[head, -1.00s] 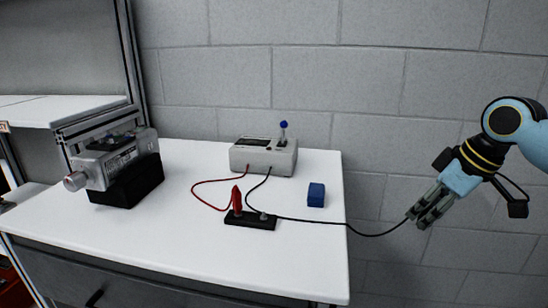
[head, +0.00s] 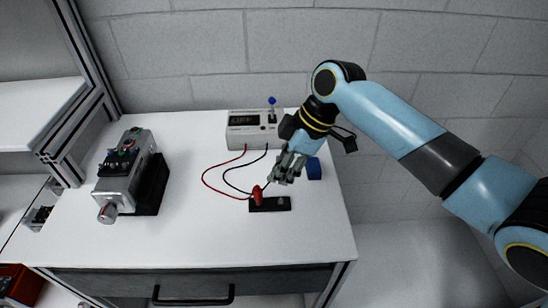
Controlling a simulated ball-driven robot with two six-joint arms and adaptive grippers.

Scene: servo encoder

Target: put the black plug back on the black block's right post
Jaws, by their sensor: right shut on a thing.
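The black block (head: 272,207) lies on the white table near its front right. A red plug (head: 257,194) stands upright on its left post. The right post (head: 281,201) shows as a bare grey stub. My right gripper (head: 284,173) is shut and points down, above and just behind the block. The black cable (head: 232,184) runs from the meter toward its fingers. The black plug itself is hidden between the fingers or too small to make out. My left gripper is not in view.
The grey meter box (head: 250,130) with a display and blue-knobbed lever stands behind. A blue block (head: 314,168) sits right of my gripper. The servo unit (head: 125,175) on its black base stands at left. The table's front middle is clear.

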